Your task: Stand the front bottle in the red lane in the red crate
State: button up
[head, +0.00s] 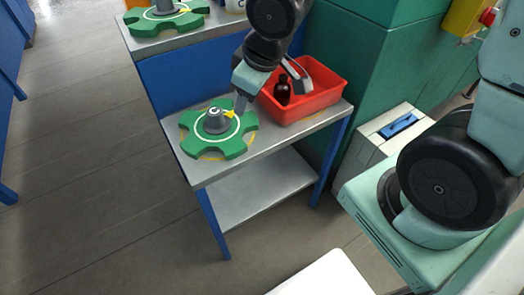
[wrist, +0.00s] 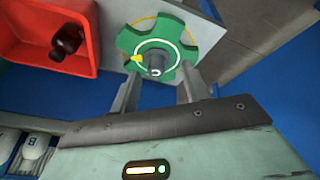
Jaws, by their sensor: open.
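A dark amber bottle (head: 282,90) stands in the red crate (head: 322,103) on the grey-topped table, near the crate's left side. In the wrist view the bottle (wrist: 65,42) shows inside the red crate (wrist: 20,50) at the upper left. My gripper (head: 270,100) is above the table by the crate's left end. In the wrist view my gripper (wrist: 160,78) has its two fingers well apart, with nothing held between them. I cannot make out a red lane, or any other bottle, in either view.
A green star wheel (head: 241,147) with a grey hub and yellow pointer sits left of the crate. Another green wheel (head: 190,20) is on the bench behind. A green cabinet (head: 385,65) stands close right of the crate. A white box with a blue handle (head: 397,125) is beside the table.

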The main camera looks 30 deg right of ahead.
jog(key=s+a+r+g, duration=0.1)
jog(key=s+a+g, duration=0.1)
jog(key=s, duration=0.6)
jog(key=s+a+r+g, duration=0.1)
jog(key=s+a, duration=0.3)
jog(key=s, duration=0.4)
jog(key=shift+s+a+r+g+h, duration=0.3)
jog(key=shift+s+r+g, duration=0.1)
jog(key=shift+g, duration=0.1)
